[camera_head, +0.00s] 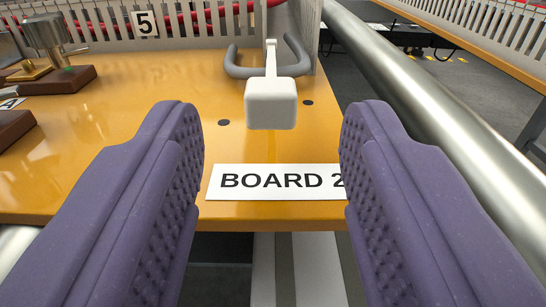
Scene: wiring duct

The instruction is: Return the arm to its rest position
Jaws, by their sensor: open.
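My gripper (272,165) shows as two purple padded fingers, spread wide apart at the left and right of the view. The fingers are open, with nothing held between them. Beyond the gap, an orange board (110,150) carries a white label (275,182) reading "BOARD 2", part of it hidden by the right finger. A white block on a stem (270,104) stands beyond the fingertips, in front of a grey U-shaped holder (240,68). I see no contact between the fingers and these things.
A slotted grey wiring duct (100,35) with red cable (190,20) and a "5" tag (145,23) runs along the back. Metal parts on dark blocks (60,80) stand at the left. A thick metal tube (420,100) passes at the right. The board's front edge lies below the label.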

